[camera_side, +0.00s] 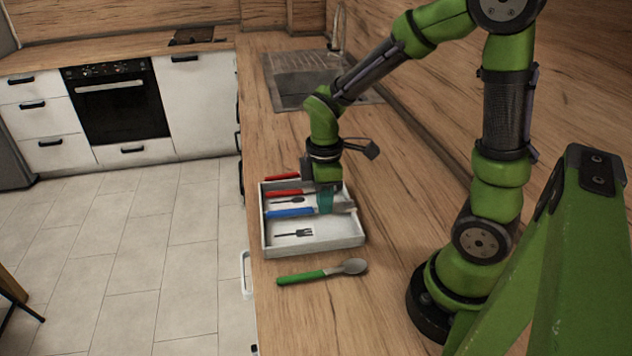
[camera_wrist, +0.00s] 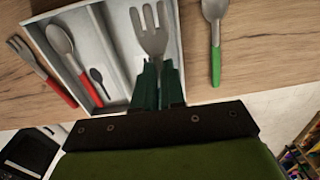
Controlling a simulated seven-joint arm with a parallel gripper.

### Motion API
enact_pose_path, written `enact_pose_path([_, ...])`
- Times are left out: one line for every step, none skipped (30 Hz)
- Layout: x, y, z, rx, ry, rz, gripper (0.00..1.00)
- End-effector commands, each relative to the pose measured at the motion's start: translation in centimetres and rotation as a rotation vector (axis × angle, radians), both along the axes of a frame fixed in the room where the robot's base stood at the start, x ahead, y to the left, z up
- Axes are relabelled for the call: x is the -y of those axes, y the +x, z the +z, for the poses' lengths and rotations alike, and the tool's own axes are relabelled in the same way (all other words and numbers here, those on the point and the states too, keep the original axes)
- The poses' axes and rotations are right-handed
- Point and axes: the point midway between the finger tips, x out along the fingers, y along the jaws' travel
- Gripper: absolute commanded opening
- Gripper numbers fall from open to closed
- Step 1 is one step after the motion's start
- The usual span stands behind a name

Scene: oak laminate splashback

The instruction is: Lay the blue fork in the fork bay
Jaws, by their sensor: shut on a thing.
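My gripper (camera_side: 325,201) is shut on the blue fork, whose blue handle (camera_side: 289,212) points left in the side view. In the wrist view the grey fork head (camera_wrist: 150,34) extends beyond the fingertips (camera_wrist: 158,76), which hide the handle. The fork is over the white tray (camera_side: 316,247). The fork bay (camera_side: 335,231) is the near bay, marked with a dark fork picture. The fork lies level above or in this bay, near the divider; I cannot tell whether it touches the tray.
A red-handled spoon (camera_wrist: 62,43) lies in the other bay, marked with a spoon picture. A red-handled fork (camera_wrist: 37,69) lies outside the tray beyond it. A green-handled spoon (camera_side: 318,273) lies on the counter on the near side. The sink (camera_side: 300,75) is behind.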

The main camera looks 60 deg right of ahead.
Motion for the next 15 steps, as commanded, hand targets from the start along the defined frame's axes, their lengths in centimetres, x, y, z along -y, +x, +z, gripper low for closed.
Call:
enact_pose_path([0.0,-0.1,-0.7,-0.004,0.001,0.000,0.00])
enact_pose_path([0.0,-0.1,-1.0,-0.004,0.001,-0.001,0.00])
enact_pose_path([0.0,-0.1,-1.5,-0.004,0.001,-0.001,0.00])
enact_pose_path([0.0,-0.1,-1.9,-0.004,0.001,-0.001,0.00])
enact_pose_path([0.0,-0.1,-2.3,-0.004,0.001,-0.001,0.00])
enact_pose_path([0.0,-0.1,-2.7,-0.004,0.000,-0.001,0.00])
enact_pose_path([0.0,-0.1,-3.1,-0.004,0.001,0.000,0.00])
enact_pose_path([0.0,-0.1,-3.4,-0.004,0.001,-0.001,0.00])
enact_pose_path([0.0,-0.1,-3.9,-0.004,0.001,-0.001,0.00])
enact_pose_path([0.0,-0.1,-4.2,-0.003,0.000,-0.001,0.00])
enact_pose_path([0.0,-0.1,-4.6,-0.003,0.000,-0.001,0.00])
enact_pose_path([0.0,-0.1,-5.0,-0.003,0.000,-0.001,0.00])
enact_pose_path([0.0,-0.1,-5.3,-0.002,0.001,0.000,0.00])
enact_pose_path([0.0,-0.1,-5.6,-0.004,0.001,0.000,0.00])
enact_pose_path([0.0,-0.1,-5.9,-0.002,0.001,0.000,0.00])
